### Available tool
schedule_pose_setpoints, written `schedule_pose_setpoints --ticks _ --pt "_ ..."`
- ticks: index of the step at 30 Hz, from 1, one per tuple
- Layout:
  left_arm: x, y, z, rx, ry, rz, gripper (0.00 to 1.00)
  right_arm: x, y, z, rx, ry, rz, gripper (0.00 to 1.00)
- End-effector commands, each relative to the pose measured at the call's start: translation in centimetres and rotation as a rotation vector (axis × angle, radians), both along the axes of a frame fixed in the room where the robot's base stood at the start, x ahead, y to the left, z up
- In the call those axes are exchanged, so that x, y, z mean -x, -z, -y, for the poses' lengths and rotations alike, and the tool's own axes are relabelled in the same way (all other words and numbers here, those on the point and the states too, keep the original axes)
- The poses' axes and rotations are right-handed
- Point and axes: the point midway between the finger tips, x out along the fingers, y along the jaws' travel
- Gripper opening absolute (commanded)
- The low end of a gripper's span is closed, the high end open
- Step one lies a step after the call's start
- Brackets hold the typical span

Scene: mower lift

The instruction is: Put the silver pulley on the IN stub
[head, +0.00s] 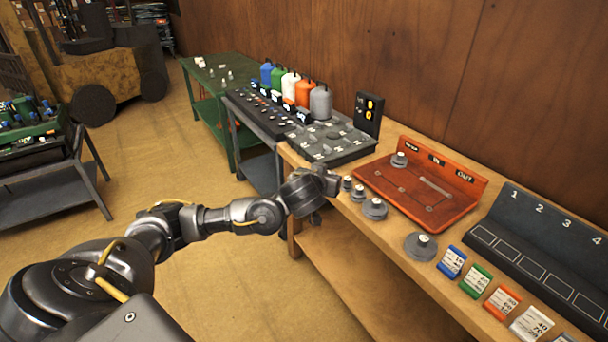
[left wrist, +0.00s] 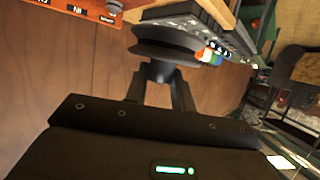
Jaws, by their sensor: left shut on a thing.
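My left gripper (head: 328,184) is by the near edge of the wooden bench, left of the orange board (head: 440,213). In the left wrist view, the left gripper (left wrist: 161,88) is shut on a grooved grey pulley (left wrist: 165,48), held by its narrow stem. The pulley looks dark in shadow, so I cannot confirm its silver colour. A grey pulley (head: 399,160) sits at the board's far left corner. The IN stub is too small to make out. My right gripper is not in view.
Small grey pulleys (head: 374,209) stand along the bench's front, with a wider grey disc (head: 420,247) nearer me. Coloured cards (head: 451,262) and a dark numbered rack (head: 540,250) lie to the right.

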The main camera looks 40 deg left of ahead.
Motion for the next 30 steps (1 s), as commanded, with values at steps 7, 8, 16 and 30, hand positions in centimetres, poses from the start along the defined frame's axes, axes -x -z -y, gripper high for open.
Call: schedule_pose_setpoints --ticks 7,8,16,30 --pt "1.1 -2.2 4.5 0.009 0.090 0.001 0.01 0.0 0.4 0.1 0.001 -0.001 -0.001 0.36" --pt "1.3 -2.4 5.1 0.012 0.101 0.001 0.01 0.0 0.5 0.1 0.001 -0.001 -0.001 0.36" --pt "3.7 -5.5 9.7 0.014 0.206 0.005 0.01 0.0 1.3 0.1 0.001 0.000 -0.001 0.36" --pt "6.3 -7.7 12.0 0.001 0.274 0.000 0.01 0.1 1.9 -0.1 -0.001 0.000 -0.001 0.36"
